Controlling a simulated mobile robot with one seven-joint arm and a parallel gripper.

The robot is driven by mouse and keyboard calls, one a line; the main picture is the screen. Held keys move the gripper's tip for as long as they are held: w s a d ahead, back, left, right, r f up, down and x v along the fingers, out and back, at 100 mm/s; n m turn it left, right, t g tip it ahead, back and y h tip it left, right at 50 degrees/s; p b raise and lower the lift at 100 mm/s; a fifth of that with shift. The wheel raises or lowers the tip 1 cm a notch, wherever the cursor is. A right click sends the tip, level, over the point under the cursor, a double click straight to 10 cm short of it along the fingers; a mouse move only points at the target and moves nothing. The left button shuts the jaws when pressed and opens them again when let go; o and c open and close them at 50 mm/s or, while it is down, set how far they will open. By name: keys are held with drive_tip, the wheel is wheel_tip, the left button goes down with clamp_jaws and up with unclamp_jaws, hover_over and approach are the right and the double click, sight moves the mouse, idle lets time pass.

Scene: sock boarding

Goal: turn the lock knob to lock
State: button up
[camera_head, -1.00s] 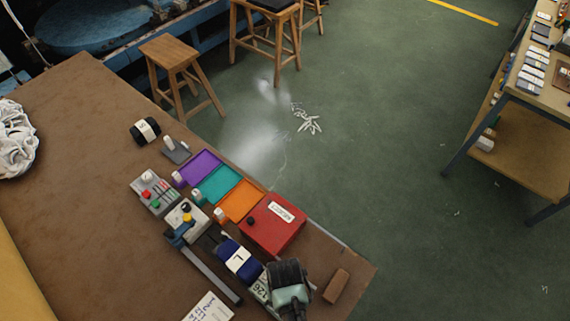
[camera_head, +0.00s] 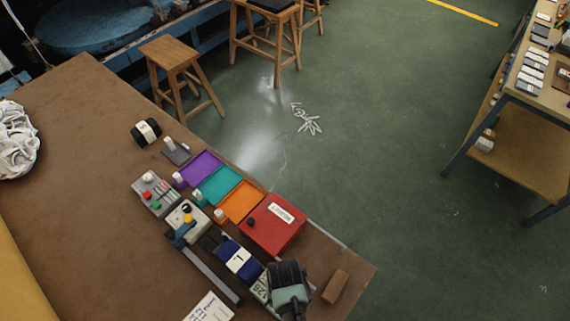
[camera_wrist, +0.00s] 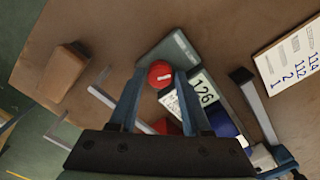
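A round red knob (camera_wrist: 160,74) with a white mark sits on a grey block (camera_wrist: 178,50) in the wrist view. I take it to be the lock knob. My gripper (camera_wrist: 159,78) is above it, with its two blue fingers apart and the knob between their tips. I cannot tell whether the fingers touch it. In the head view my gripper (camera_head: 289,297) is at the table's near right corner and hides the knob.
A dark blue roll (camera_head: 228,249) with a white band lies beside my gripper, and a red box (camera_head: 274,235) stands behind it. A brown block (camera_head: 335,286) is to the right, near the table edge. The left of the brown table (camera_head: 75,170) is mostly clear.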

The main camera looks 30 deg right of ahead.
drive_tip(key=shift+o, duration=1.2)
